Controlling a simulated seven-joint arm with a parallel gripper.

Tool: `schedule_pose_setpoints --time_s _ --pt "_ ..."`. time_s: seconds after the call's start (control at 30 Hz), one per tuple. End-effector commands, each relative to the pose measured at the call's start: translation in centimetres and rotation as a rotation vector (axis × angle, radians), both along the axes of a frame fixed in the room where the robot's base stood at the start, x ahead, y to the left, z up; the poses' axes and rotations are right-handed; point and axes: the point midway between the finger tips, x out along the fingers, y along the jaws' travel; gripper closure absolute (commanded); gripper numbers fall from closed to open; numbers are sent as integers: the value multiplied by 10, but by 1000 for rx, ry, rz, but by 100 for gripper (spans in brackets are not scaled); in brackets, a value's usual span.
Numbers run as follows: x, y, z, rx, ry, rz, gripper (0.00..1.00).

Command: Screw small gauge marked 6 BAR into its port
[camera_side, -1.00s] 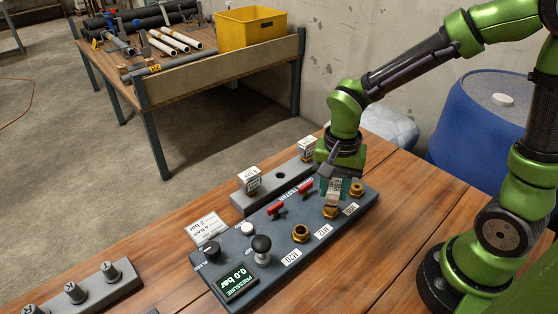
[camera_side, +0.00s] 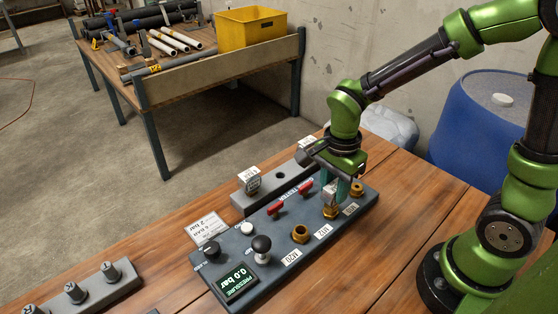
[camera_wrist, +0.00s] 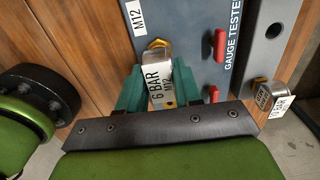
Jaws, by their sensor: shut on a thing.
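My gripper (camera_side: 338,192) points down over the tester panel (camera_side: 240,228) and is shut on the small gauge. In the wrist view the gauge (camera_wrist: 160,84) sits between the green fingers, with a white tag reading 6 BAR M12. Its front end is at the brass M12 port (camera_side: 331,213), which also shows in the wrist view (camera_wrist: 158,45) beside the M12 label (camera_wrist: 137,17). The fingers hide most of the gauge in the side view. I cannot tell how far its thread is in the port.
A grey rack (camera_side: 272,187) with another tagged gauge (camera_side: 251,180) lies behind the panel. The M20 port (camera_side: 300,234) is empty. The display (camera_side: 238,283) reads 0.0 bar.

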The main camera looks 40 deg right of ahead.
Motion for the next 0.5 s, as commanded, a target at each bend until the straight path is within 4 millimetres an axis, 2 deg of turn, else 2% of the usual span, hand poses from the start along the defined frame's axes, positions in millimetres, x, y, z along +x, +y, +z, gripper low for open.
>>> schedule_pose_setpoints --time_s 0.17,0.2,0.5 --pt "2 0 1 1 -6 -41 97" --pt "2 1 1 1 -6 -84 100" --pt "2 1 1 6 -5 -483 100"
